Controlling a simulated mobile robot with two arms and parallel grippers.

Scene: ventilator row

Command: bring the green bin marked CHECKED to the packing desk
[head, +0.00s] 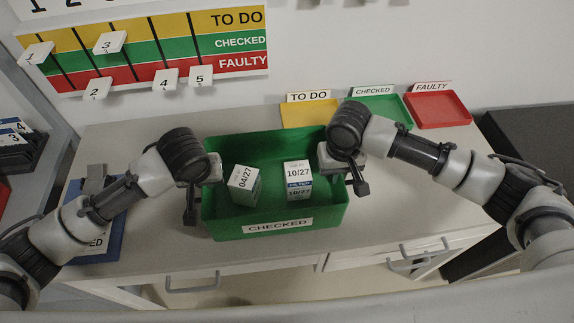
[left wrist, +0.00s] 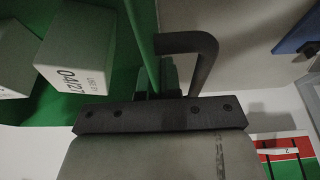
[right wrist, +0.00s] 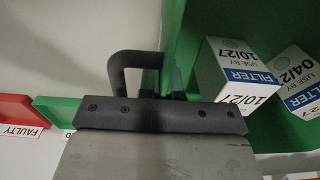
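The green bin marked CHECKED (head: 276,228) sits in the middle of the desk, with two white filter boxes inside, one marked 04/27 (head: 244,186) and one 10/27 (head: 298,180). My left gripper (head: 205,176) is at its left wall and my right gripper (head: 325,160) at its right wall. In the left wrist view the fingers (left wrist: 158,85) are close together on the green wall beside a dark bar. The right wrist view shows the same, fingers (right wrist: 165,85) at the wall. The fingertips are partly hidden. I cannot tell whether the bin's underside touches the desk.
Behind the bin are trays: yellow TO DO (head: 311,114), green CHECKED (head: 390,107) and red FAULTY (head: 437,108). A blue clipboard (head: 105,246) lies left. A striped board (head: 150,48) hangs on the wall. The desktop (head: 420,205) is clear at right. Drawers with handles (head: 425,250) are in front.

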